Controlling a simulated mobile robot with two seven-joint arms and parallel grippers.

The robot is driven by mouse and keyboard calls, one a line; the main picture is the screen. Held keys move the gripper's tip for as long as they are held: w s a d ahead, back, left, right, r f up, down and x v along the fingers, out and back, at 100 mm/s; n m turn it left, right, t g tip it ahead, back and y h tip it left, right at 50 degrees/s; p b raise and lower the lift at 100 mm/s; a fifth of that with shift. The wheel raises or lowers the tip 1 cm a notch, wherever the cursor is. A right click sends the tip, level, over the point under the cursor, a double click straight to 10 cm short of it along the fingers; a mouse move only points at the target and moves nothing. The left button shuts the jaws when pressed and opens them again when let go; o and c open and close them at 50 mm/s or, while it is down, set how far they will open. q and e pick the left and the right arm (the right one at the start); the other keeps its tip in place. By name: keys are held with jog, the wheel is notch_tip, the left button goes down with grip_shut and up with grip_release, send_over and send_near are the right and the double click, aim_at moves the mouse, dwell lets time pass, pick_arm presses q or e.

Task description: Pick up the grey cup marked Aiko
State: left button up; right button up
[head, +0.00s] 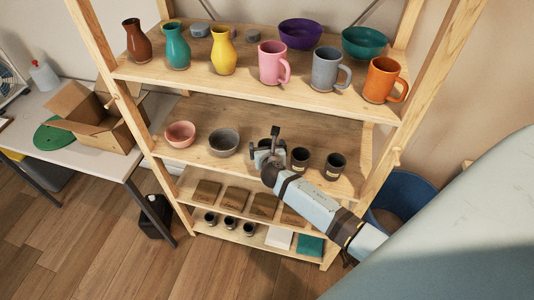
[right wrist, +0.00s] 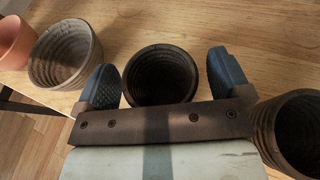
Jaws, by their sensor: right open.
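Several dark grey cups stand in a row on the middle shelf. Two show plainly in the head view, a middle cup (head: 299,158) and a right cup (head: 334,165), each with a pale label too small to read. The leftmost cup (right wrist: 160,78) is mostly hidden behind my right gripper (head: 264,146) in the head view. In the right wrist view my right gripper (right wrist: 164,80) is open, with one finger on each side of that cup's round mouth. No name is readable, so I cannot tell which cup is marked Aiko. My left gripper is not in view.
A grey bowl (head: 223,142) and a pink bowl (head: 180,134) stand left of the cups. Another dark cup (right wrist: 292,132) is close on the right in the wrist view. The upper shelf (head: 240,84), holding mugs, vases and bowls, is above; a wooden post (head: 383,150) stands right.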

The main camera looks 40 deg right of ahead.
jog(key=c, duration=1.1)
jog(key=shift+r, duration=0.1)
